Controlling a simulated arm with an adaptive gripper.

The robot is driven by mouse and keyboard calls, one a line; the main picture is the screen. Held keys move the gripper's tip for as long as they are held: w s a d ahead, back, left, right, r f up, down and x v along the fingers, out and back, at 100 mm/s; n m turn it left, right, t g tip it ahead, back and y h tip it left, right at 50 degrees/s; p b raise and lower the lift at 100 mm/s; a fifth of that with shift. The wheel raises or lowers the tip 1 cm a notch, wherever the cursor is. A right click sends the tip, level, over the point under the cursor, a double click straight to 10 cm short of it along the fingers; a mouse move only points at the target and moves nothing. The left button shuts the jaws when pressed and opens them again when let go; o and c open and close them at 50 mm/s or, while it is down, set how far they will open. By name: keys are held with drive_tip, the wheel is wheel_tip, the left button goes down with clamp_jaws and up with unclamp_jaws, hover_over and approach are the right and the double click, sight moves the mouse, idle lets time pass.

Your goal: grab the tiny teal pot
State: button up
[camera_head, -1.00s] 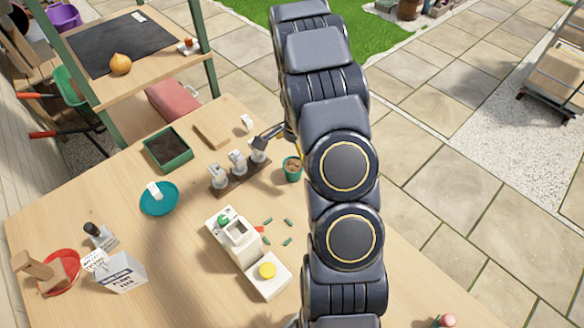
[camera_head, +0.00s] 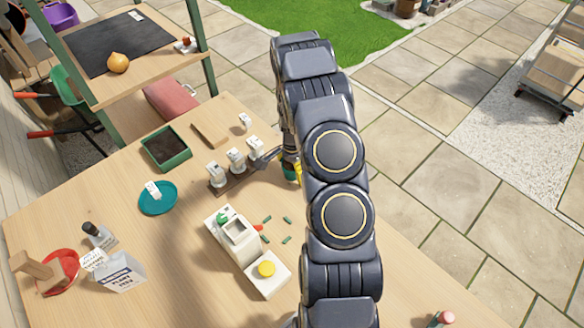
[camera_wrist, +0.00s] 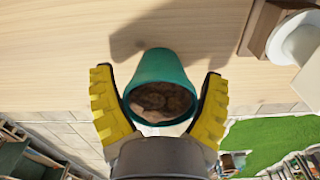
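The tiny teal pot (camera_wrist: 160,68), with brown gravel-like filling inside, is between the two yellow fingers of my gripper (camera_wrist: 158,80) in the wrist view. The fingers stand open on either side of it, with a small gap at their tips. In the head view the pot (camera_head: 287,168) is mostly hidden behind my arm, and a bit of yellow finger (camera_head: 298,172) shows beside it.
A wooden rack with white-labelled items (camera_head: 235,162) stands close to the left of the pot. A white machine with a yellow button (camera_head: 247,250) and small green pieces lie nearer. A dark green planter (camera_head: 166,148) and a teal saucer (camera_head: 157,206) are further left.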

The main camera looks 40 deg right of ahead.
drive_tip(key=c, duration=0.4)
